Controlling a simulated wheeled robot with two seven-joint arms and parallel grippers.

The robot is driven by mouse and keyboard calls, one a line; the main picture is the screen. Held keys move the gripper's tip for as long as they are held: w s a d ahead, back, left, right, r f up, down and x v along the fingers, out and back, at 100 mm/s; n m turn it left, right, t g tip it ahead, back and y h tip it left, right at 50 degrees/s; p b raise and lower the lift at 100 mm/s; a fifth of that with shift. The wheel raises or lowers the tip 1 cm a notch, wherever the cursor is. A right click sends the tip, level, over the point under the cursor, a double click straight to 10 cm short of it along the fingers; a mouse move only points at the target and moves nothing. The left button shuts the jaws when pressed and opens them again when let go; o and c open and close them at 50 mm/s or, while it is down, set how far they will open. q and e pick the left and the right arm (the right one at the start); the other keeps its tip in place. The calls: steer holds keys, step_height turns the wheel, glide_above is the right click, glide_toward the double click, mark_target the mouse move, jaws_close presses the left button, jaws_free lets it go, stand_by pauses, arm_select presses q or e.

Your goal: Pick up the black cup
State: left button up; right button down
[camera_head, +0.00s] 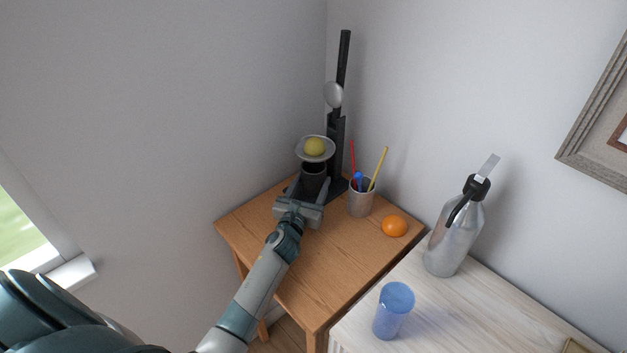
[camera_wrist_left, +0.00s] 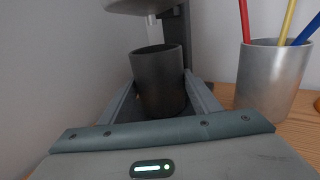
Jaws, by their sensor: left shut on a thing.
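The black cup (camera_wrist_left: 158,82) stands upright between the two fingers of my left gripper in the left wrist view. In the head view the cup (camera_head: 314,172) is dark and partly hidden by the gripper, just below a round dish. My left gripper (camera_head: 312,186) is shut on the cup, with a finger on each side of it. Whether the cup's base touches what is below it is hidden. My right gripper is not in view.
A metal pencil cup (camera_head: 360,203) stands close on the right, then an orange (camera_head: 395,226). A blue cup (camera_head: 393,311) and metal bottle (camera_head: 452,240) occupy the white surface.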

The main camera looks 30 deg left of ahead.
mark_target(310, 178)
arm_select(q)
steer(key=shift+r, duration=0.25)
steer(key=shift+r, duration=1.55)
steer(key=shift+s+f, duration=0.1)
steer(key=shift+s, duration=0.25)
steer(key=s+d+b, duration=0.1)
steer(key=s, duration=0.4)
steer(key=s+d+b, duration=0.1)
steer(key=s, duration=0.5)
steer(key=s+d+b, duration=0.1)
steer(key=s, duration=0.5)
steer(key=shift+d+b, duration=0.1)
steer(key=shift+b, duration=0.3)
steer(key=shift+d, duration=0.1)
